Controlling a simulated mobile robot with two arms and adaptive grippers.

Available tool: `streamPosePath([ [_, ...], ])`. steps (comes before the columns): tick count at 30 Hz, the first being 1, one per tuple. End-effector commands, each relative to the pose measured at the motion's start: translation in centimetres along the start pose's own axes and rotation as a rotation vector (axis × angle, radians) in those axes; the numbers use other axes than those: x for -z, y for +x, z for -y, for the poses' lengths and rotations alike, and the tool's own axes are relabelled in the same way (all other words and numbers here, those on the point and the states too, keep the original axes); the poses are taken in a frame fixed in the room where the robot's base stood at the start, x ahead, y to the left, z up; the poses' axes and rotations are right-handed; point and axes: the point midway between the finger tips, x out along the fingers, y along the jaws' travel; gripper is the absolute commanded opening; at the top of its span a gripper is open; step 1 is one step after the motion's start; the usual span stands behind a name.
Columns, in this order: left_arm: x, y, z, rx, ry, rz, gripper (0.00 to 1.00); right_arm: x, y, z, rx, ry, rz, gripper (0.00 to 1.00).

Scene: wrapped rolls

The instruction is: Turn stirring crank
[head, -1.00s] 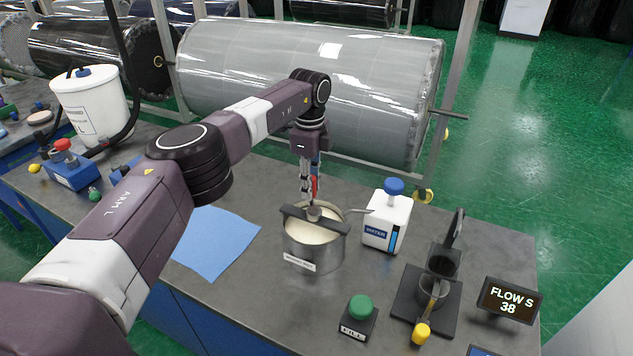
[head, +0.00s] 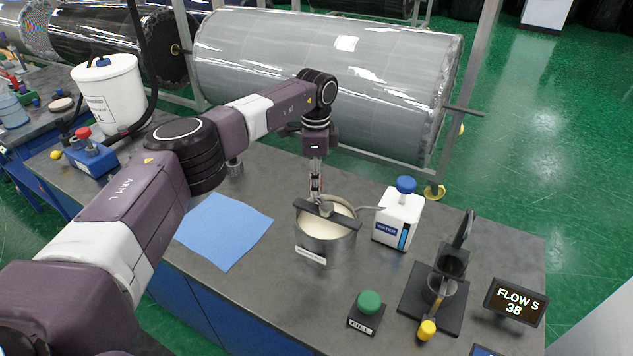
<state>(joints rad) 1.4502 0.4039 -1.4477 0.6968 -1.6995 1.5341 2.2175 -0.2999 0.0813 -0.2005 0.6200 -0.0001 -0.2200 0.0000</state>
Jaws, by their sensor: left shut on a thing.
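A metal pot (head: 325,244) with pale liquid inside stands on the grey bench. A dark bar (head: 328,214) lies across its top, with a crank fitting at its middle. My left arm reaches over from the left. My left gripper (head: 316,196) points straight down over the pot and is shut on the crank (head: 325,207). The fingers hide most of the crank handle. My right gripper does not show.
A white water container (head: 398,218) with a blue cap stands right of the pot. A green fill button (head: 369,303), a dark stand with a cup (head: 438,290) and a flow display (head: 515,301) are at the front right. A blue cloth (head: 223,231) lies left.

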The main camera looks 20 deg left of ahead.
Motion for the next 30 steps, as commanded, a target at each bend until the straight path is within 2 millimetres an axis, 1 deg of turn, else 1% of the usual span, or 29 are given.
streamPosePath([
  [6,0.0,-0.1,0.1,0.003,0.0,-0.001,0.0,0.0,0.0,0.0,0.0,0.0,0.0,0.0],
  [7,0.0,-0.1,0.1,0.003,0.0,-0.001,0.26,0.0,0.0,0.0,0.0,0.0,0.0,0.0],
  [11,0.0,-0.1,0.1,0.002,0.0,-0.001,0.4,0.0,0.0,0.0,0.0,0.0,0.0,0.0],
  [19,0.0,-0.1,0.0,0.001,0.001,0.0,0.4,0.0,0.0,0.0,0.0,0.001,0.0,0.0],
  [22,0.0,-0.6,0.1,0.002,0.001,-0.001,0.4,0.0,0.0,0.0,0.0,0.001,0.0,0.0],
  [26,0.0,-2.4,0.1,0.004,0.002,-0.002,0.4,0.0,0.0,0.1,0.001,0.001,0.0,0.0],
  [30,0.0,-5.5,0.1,0.004,0.002,-0.002,0.4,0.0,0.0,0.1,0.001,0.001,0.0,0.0],
])
